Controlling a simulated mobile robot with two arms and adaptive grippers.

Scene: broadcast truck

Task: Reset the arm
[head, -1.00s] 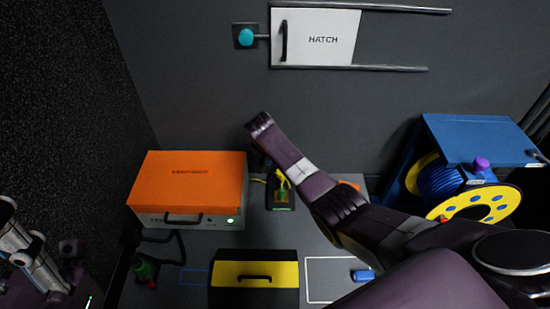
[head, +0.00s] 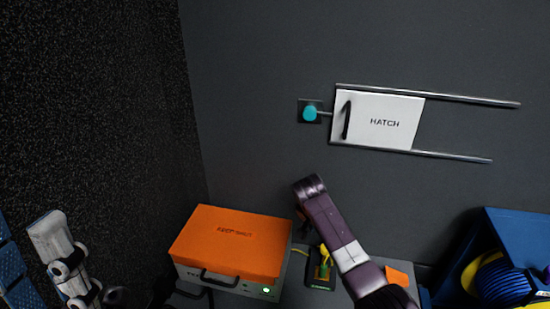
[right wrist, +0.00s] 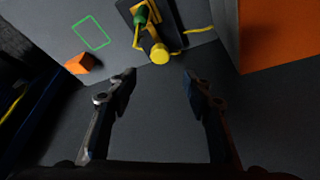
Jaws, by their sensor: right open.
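My right arm rises from the bottom of the head view, with its wrist bent over beside the orange-topped case. My right gripper (right wrist: 159,79) is open and empty in the right wrist view; in the head view it is a dark shape partly behind the wrist. Just beyond its fingertips is a dark-based device with a yellow round knob (right wrist: 159,55) and a green part. The device (head: 320,268) also shows in the head view, right of the case. Part of my left arm shows at the lower left; its gripper is out of frame.
The orange-topped case (head: 228,240) stands on the bench left of my right wrist. An orange block (right wrist: 80,64) lies near a green outline (right wrist: 91,32). On the wall are a white hatch (head: 385,122) on rails and a teal knob (head: 310,113). A blue reel stand (head: 520,235) is at right.

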